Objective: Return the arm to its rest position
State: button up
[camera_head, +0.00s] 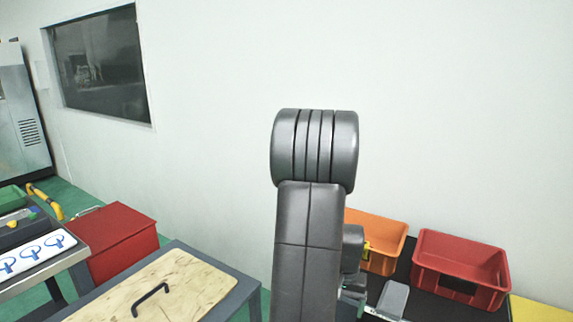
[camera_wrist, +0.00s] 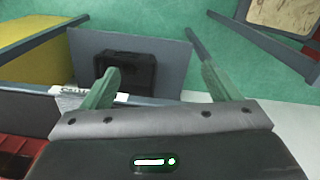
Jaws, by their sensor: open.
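My arm (camera_head: 308,240) rises upright in the middle of the head view, its dark grey elbow at the top. My gripper (camera_wrist: 160,82) shows in the wrist view with its two greenish fingers spread wide apart. Nothing is held between them. In the head view the gripper is mostly hidden behind the arm, low and to the right.
An orange crate (camera_head: 384,228) and a red crate (camera_head: 462,252) stand right of the arm. A wooden board (camera_head: 160,290) with a black handle lies on a table at lower left. A red box (camera_head: 118,245) stands behind it. The wrist view shows a black box (camera_wrist: 125,75) and green floor (camera_wrist: 160,18).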

jog(key=w+a+f+n, duration=0.2)
jog(key=w+a+f, duration=0.3)
jog(key=a, duration=0.4)
jog(key=shift+w+f+p, duration=0.15)
jog(key=shift+f+p, duration=0.2)
jog(key=shift+f, duration=0.25)
jog(key=shift+a, duration=0.1)
